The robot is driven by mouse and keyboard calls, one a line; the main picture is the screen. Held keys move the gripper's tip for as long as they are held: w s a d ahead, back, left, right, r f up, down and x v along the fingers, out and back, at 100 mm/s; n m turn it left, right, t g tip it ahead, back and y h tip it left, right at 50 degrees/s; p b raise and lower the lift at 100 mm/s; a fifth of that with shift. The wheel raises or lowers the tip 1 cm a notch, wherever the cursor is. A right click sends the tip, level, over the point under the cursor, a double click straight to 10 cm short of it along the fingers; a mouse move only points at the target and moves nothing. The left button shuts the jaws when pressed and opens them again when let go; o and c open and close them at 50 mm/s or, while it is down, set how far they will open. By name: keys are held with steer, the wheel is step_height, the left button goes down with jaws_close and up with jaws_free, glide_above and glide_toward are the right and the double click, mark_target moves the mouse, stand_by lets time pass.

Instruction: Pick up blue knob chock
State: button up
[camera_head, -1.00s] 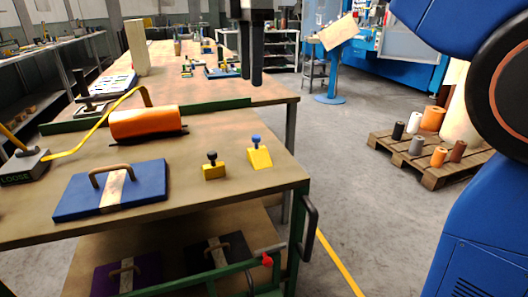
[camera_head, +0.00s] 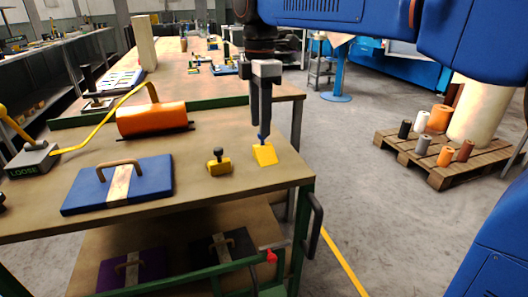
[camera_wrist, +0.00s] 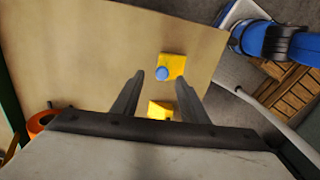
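The blue knob chock (camera_head: 265,155) is a yellow wedge-like block with a blue knob on top. It stands near the right end of the front table (camera_head: 215,191). My gripper (camera_head: 260,133) is open above it, fingers pointing down, partly covering the knob in the head view. In the wrist view the blue knob (camera_wrist: 162,73) shows between the tips of my gripper (camera_wrist: 160,79), with no finger visibly closed on it. I cannot tell whether the tips reach down to the knob. A yellow chock with a black knob (camera_head: 219,167) stands just to the left.
A blue plate with a handle (camera_head: 145,183) lies at left on the table. An orange roll (camera_head: 152,118) lies behind it. A grey block marked LOOSE with a yellow lever (camera_head: 32,160) is at far left. A pallet of rolls (camera_head: 395,143) stands on the floor at right.

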mark_target(265, 148)
steer(key=shift+s+d+f, duration=0.1)
steer(key=shift+d+f, duration=0.05)
steer(key=shift+f, duration=0.95)
steer(key=shift+d+f, duration=0.15)
steer(key=shift+f, duration=0.9)
jaws_close()
